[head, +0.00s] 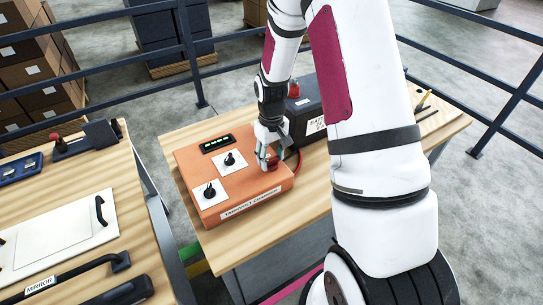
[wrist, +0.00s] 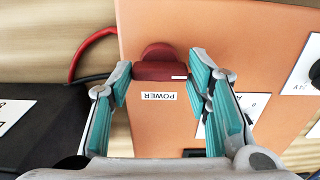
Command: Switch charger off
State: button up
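The orange charger (head: 213,165) lies on the wooden top of the right bench. Its front label reads as a charger. A dark display (head: 217,144) on it shows green bars. A red switch (wrist: 158,70) sits on the charger beside a label reading POWER (wrist: 158,97). My gripper (wrist: 161,75) is over the switch, one teal-padded finger on each side of it. The fingers are apart, and whether the pads touch the switch is too close to tell. In the head view my gripper (head: 268,160) is low at the charger's right end and partly hides the switch.
Two black knobs on white plates, one near (head: 209,191) and one farther (head: 230,159), stand left of my gripper. A dark battery box (head: 305,105) is close behind, with red and black cables (wrist: 88,55) beside the charger. Another bench (head: 125,190) stands left across a gap.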

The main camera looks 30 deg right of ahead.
aim_at(271, 159)
jog(key=shift+o, duration=1.3)
jog(key=shift+r, duration=0.1)
notch_tip(271, 159, up, 12)
